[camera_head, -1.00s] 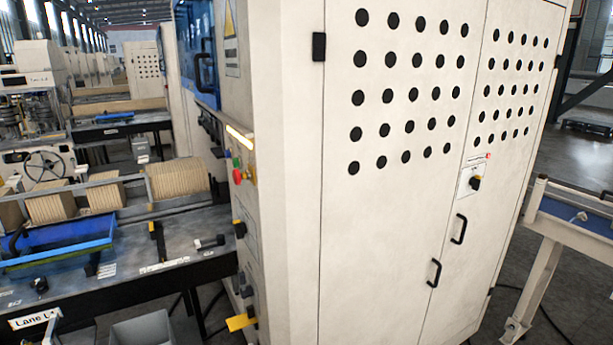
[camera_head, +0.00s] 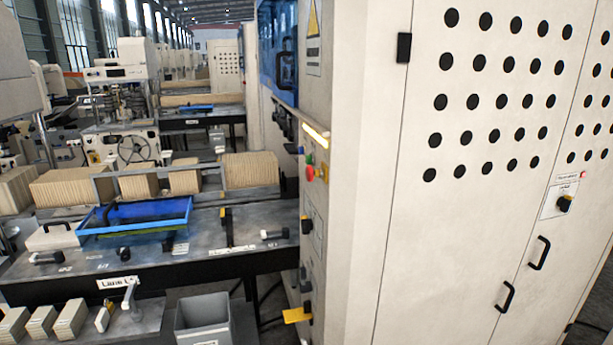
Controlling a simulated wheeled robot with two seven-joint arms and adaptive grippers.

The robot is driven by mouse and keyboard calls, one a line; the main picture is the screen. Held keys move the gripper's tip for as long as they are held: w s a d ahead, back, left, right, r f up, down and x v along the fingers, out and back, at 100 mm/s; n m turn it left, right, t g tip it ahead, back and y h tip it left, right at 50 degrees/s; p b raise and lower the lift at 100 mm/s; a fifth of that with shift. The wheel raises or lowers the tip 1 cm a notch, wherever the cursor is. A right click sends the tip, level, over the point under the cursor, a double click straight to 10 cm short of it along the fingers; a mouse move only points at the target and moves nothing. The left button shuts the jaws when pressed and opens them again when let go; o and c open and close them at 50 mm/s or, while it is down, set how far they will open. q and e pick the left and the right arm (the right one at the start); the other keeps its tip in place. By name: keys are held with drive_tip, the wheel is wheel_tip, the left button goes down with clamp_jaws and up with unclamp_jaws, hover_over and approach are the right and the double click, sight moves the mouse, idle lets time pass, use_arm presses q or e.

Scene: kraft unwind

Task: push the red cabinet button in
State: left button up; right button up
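The red button (camera_head: 309,173) is on the narrow left-hand side face of the tall cream cabinet (camera_head: 355,180). It sits below a lit yellow-white strip, with a small green button (camera_head: 309,158) just above it and a yellow part (camera_head: 321,173) beside it. The button is small and seen at a steep angle, so I cannot tell how far it stands out. Nothing is touching it. Neither of my grippers shows in the head view.
A machine bench (camera_head: 180,262) with a blue tray (camera_head: 140,216) and kraft rolls (camera_head: 250,170) stands left of the cabinet. A grey bin (camera_head: 203,318) is on the floor in front. A yellow handle (camera_head: 297,315) sticks out low on the cabinet's side.

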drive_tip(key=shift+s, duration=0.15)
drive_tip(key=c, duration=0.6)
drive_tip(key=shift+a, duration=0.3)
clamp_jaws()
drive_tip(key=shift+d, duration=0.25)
